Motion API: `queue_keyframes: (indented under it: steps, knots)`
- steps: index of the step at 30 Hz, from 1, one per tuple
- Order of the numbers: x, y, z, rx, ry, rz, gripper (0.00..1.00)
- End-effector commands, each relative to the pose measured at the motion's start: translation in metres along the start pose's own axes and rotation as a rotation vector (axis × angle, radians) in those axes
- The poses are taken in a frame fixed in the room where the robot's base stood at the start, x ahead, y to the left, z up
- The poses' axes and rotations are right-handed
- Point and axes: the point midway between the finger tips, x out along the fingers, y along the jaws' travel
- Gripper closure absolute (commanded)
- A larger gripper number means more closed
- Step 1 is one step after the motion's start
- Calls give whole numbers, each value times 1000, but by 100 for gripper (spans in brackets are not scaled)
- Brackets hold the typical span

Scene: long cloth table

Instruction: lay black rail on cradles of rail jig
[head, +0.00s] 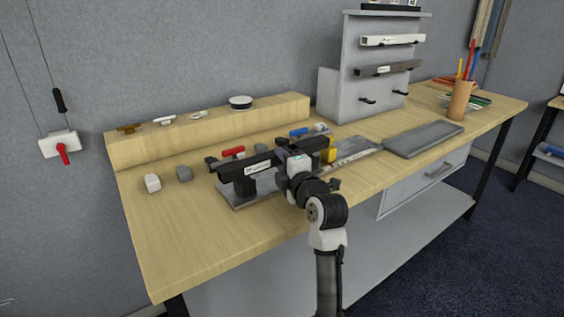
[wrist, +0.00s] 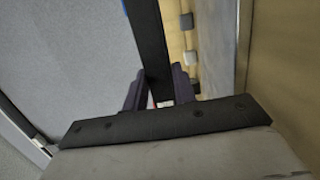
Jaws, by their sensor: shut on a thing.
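The black rail (head: 236,172) is a long dark bar with a white label, seen over the left part of the rail jig in the head view. My gripper (head: 293,168) is shut on the rail near its right part. In the wrist view the rail (wrist: 150,45) runs up and away from between the two fingers of my gripper (wrist: 160,92). The rail jig (head: 358,148) is a grey plate with dark supports and coloured clamps. A dark support shows under the rail's left part; I cannot tell if they touch. My gripper and wrist hide part of the jig.
A red-handled clamp (head: 233,152) and a blue one (head: 298,132) stand behind the rail. Two small blocks (head: 152,183) lie left of the jig. A grey tray (head: 424,138) lies to the right. A rack (head: 352,88) holds a white and a dark rail. The table's front left is clear.

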Motion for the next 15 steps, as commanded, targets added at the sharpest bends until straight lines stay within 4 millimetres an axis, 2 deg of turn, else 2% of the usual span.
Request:
queue_keyframes:
  steps: [15]
  knots:
    - [0, -10, 0, 0, 0, 1, 100]
